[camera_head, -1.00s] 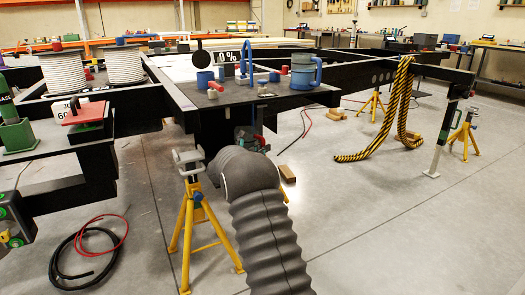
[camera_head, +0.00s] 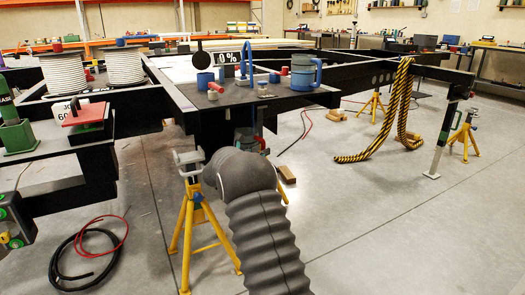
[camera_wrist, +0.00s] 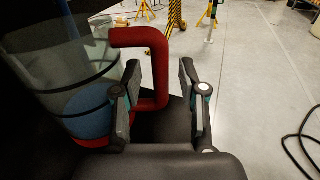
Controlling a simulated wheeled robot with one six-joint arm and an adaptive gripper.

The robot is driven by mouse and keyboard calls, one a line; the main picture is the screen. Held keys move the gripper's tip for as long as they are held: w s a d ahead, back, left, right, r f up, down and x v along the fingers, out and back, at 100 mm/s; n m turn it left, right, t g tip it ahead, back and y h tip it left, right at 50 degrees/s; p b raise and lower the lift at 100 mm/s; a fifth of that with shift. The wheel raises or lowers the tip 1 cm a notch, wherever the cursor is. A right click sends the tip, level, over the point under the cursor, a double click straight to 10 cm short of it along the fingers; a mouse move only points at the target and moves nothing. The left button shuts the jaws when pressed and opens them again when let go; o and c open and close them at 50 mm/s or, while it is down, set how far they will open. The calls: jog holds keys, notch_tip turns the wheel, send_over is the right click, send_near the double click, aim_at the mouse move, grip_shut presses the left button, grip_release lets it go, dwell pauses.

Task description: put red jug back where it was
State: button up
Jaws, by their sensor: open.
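The red jug (camera_wrist: 154,40) fills the left of the wrist view, with a clear, dark-banded body and a thick red handle. A blue round shape shows through its clear wall. My gripper (camera_wrist: 160,75) is open, with one finger on each side of the handle's upright part. The left finger lies between the handle and the jug body. A gap shows between the handle and the right finger. What the jug rests on is dark and hard to make out. In the head view my arm hides most of the gripper, and a small part of the jug (camera_head: 262,142) seems to show beyond it.
A blue-handled jug (camera_head: 303,72), a blue cup (camera_head: 205,80) and small parts stand on the black chassis plate (camera_head: 225,98). A yellow stand (camera_head: 186,235) is left of my arm. Cables (camera_head: 85,255) lie on the floor. Open floor (camera_head: 400,220) lies to the right.

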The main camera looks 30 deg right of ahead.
jog(key=v, duration=1)
jog(key=shift+s+a+r, duration=0.1)
jog(key=s+r+m+g+y, duration=0.25)
jog(key=s+m, duration=0.35)
jog(key=s, duration=0.6)
jog(key=s+r+m+g+y, duration=0.25)
jog(key=s+m+y, duration=0.2)
jog(key=s, duration=0.65)
jog(key=s+a+f+m+t+y, duration=0.1)
jog(key=s+a+m+y, duration=0.3)
jog(key=s, duration=0.8)
jog(key=s+a+f+m+t+y, duration=0.1)
jog(key=s+a+m+t+y, duration=0.1)
jog(key=s+a+m+y, duration=0.3)
jog(key=s+a+m, duration=0.3)
jog(key=s+a, duration=0.3)
jog(key=s, duration=0.1)
jog(key=shift+a+f, duration=0.35)
jog(key=shift+s+m, duration=0.2)
jog(key=shift+m, duration=0.05)
